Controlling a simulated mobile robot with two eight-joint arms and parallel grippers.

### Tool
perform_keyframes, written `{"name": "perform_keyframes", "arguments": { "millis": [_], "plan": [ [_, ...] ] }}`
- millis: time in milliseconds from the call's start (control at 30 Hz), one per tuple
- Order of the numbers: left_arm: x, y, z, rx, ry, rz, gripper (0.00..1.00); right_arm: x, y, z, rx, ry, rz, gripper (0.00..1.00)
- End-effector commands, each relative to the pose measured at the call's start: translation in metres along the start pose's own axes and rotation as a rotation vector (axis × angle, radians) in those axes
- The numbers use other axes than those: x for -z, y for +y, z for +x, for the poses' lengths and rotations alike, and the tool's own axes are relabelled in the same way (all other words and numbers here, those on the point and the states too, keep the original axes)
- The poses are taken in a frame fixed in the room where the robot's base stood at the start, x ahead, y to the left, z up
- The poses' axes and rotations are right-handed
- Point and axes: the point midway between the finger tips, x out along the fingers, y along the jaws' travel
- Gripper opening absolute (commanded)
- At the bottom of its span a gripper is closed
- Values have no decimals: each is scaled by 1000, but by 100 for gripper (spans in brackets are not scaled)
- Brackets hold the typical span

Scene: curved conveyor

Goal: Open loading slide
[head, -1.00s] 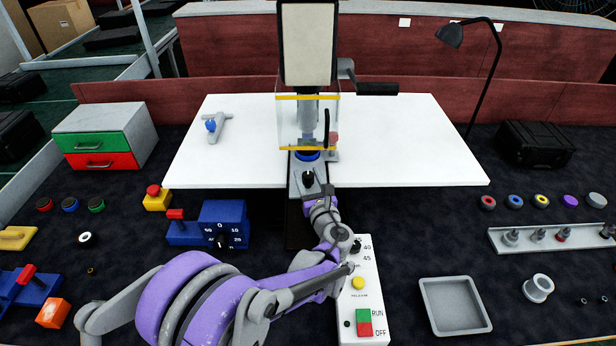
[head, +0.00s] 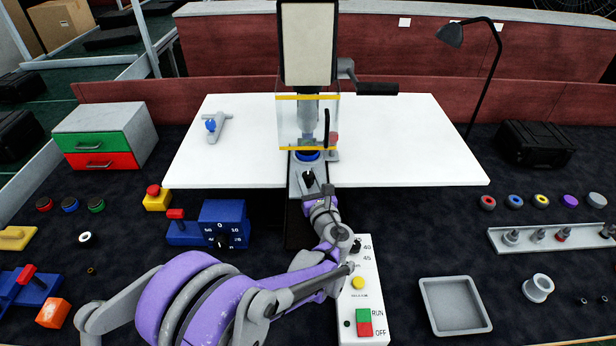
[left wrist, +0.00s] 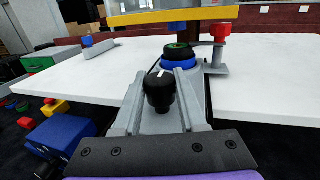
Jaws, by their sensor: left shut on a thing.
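The loading slide (head: 296,187) is a grey sled running out from under the clear guard (head: 288,122) of the press on the white table. It carries a black knob (head: 308,179) at its near part and a blue round piece (head: 307,156) at its far part. In the left wrist view the knob (left wrist: 159,91) stands between the grey fingers of my left gripper (left wrist: 161,92), which is shut on it. The blue and black round piece (left wrist: 178,60) sits beyond it, below the guard's yellow edge. My right gripper is not in view.
A red-topped post (head: 333,140) stands close right of the slide. A white control box (head: 375,265) lies under my left forearm. A blue dial box (head: 223,222) is to the left. The white table (head: 420,150) is clear on the right.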

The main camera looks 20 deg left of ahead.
Motion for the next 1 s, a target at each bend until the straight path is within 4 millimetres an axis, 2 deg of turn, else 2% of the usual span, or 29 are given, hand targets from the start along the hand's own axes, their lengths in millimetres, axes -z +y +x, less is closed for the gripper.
{"name": "perform_keyframes", "arguments": {
  "millis": [667,867,1000],
  "plan": [
    [0,1,-4,1,0,0,0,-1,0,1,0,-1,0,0],
    [2,7,-28,2,1,0,0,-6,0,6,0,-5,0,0],
    [2,15,-58,4,2,-1,0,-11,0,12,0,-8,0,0]
  ]
}}
